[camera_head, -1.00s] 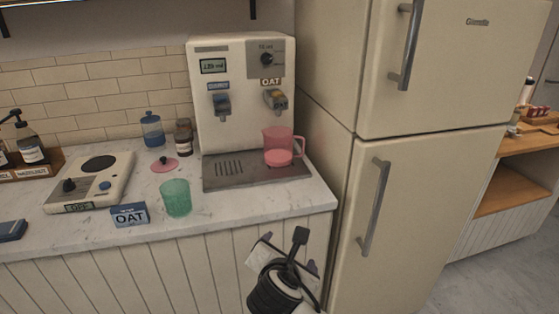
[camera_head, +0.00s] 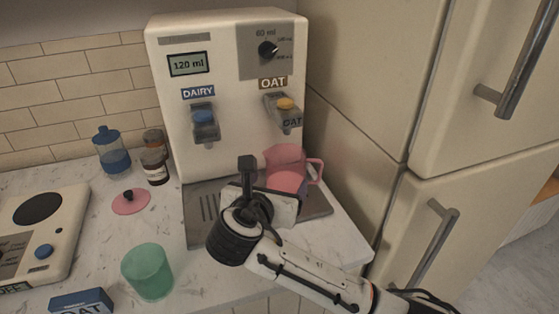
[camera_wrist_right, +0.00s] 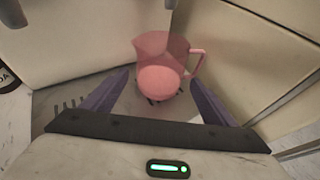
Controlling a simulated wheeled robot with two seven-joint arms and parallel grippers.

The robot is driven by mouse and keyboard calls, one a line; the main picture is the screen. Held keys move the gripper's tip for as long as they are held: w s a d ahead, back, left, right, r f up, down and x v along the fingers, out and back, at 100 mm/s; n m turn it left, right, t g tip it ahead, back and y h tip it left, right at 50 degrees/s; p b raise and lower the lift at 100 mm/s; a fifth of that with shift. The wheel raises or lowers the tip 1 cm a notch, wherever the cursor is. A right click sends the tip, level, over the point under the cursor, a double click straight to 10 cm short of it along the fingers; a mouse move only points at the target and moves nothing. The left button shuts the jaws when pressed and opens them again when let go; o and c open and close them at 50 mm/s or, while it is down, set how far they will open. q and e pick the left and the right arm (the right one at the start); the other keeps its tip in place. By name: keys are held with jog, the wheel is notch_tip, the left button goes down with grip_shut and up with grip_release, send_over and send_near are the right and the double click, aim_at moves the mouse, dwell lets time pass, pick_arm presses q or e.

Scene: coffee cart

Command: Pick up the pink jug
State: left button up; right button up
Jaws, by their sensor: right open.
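The pink jug (camera_head: 287,165) stands upright on the drip tray (camera_head: 197,222) of the dispenser, under the OAT spout. It is see-through, with its handle on the right and solid pink in its lower part. My right gripper (camera_head: 270,192) is in front of the jug and hides part of its lower side in the head view. In the right wrist view the jug (camera_wrist_right: 160,68) sits ahead, between and beyond the two purple fingers of the open right gripper (camera_wrist_right: 160,92). Nothing is between the fingers. My left gripper is not in view.
The white dispenser (camera_head: 220,60) rises behind the jug, and the fridge (camera_head: 345,150) stands close on the right. A green cup (camera_head: 147,272), a pink lid (camera_head: 130,202), a blue bottle (camera_head: 113,155), a dark jar (camera_head: 155,166) and a scale (camera_head: 25,235) are on the counter to the left.

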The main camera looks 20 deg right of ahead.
aim_at(282, 179)
jog(key=x, duration=0.3)
jog(key=shift+w+d+f, duration=0.1)
jog(key=shift+w+d, duration=0.15)
jog(key=shift+d, duration=0.1)
jog(key=x, duration=0.5)
jog(key=shift+w+f, duration=0.2)
jog(key=shift+w, duration=0.1)
jog(key=c, duration=0.9)
jog(key=shift+r, duration=0.1)
jog(key=c, duration=0.3)
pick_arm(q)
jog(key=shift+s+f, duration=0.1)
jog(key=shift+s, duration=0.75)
